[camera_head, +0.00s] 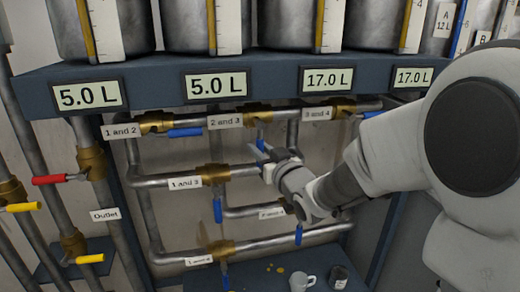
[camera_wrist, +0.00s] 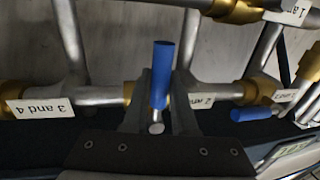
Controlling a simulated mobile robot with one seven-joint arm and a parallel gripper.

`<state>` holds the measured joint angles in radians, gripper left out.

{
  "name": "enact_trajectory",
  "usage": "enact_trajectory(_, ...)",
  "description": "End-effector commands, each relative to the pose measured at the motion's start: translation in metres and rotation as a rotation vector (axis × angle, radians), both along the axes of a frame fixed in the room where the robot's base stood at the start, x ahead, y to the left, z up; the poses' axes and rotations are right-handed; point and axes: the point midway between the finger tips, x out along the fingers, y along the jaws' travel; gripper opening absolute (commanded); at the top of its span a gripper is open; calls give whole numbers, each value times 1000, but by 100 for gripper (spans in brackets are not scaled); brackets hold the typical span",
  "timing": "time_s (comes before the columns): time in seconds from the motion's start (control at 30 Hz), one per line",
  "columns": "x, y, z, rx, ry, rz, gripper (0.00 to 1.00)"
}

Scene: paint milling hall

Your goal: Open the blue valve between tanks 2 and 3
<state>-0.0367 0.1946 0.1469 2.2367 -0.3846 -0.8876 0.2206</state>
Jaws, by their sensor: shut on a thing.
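The blue valve handle (camera_head: 260,144) of the valve labelled "2 and 3" (camera_head: 225,121) hangs down from its brass body (camera_head: 258,114) on the upper pipe. In the wrist view, which is turned upside down, this handle (camera_wrist: 162,72) stands upright in the picture, across the pipe, beside a partly hidden "2 and 3" label (camera_wrist: 201,101). My gripper (camera_head: 268,155) is at the handle, below the upper pipe. In the wrist view its fingers (camera_wrist: 160,108) lie on either side of the handle, shut on it. The fingers hide part of the valve body.
The "1 and 2" valve handle (camera_head: 184,132) lies along its pipe to the left. The "3 and 4" valve (camera_head: 342,107) is to the right. Lower pipes with more blue handles (camera_head: 217,210) run below. The display ledge (camera_head: 150,82) is above.

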Motion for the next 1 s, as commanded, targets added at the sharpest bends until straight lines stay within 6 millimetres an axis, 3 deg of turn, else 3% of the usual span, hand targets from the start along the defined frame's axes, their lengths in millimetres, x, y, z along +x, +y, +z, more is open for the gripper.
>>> enact_trajectory(1.0, 1, -4, -2, -46, -11, -1, 0)
